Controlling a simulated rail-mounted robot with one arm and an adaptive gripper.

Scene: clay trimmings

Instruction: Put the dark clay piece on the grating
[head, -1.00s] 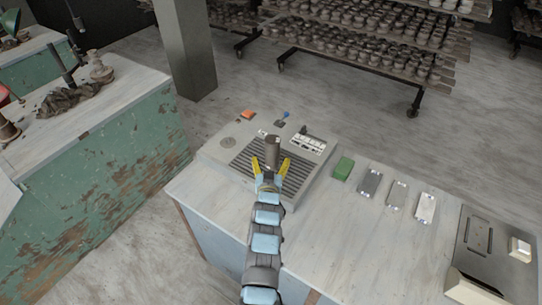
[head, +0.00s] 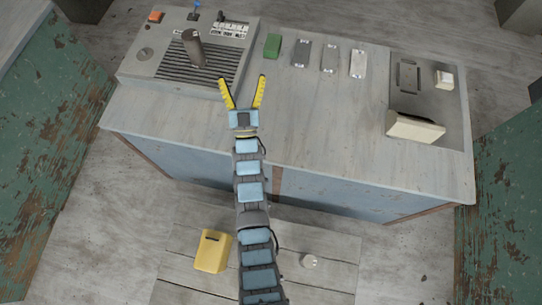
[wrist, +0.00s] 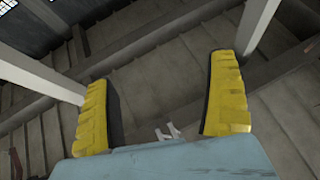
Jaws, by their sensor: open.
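The dark clay piece (head: 194,48) looks like a dark brown-grey cylinder. In the head view it stands on end on the dark slatted grating (head: 172,66), which is set in a pale grey unit at the back left of the table. My gripper (head: 243,92) is open and empty, to the right of the piece and nearer the camera, with a clear gap between them. In the wrist view my gripper's yellow fingers (wrist: 160,100) are spread with nothing between them. The clay piece and grating do not show there.
A green block (head: 272,46) and several grey plates (head: 329,58) lie right of the unit. A dark metal tray (head: 455,85) with pale blocks is at the right. A yellow container (head: 213,251) stands on a lower slatted surface. The table's front middle is clear.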

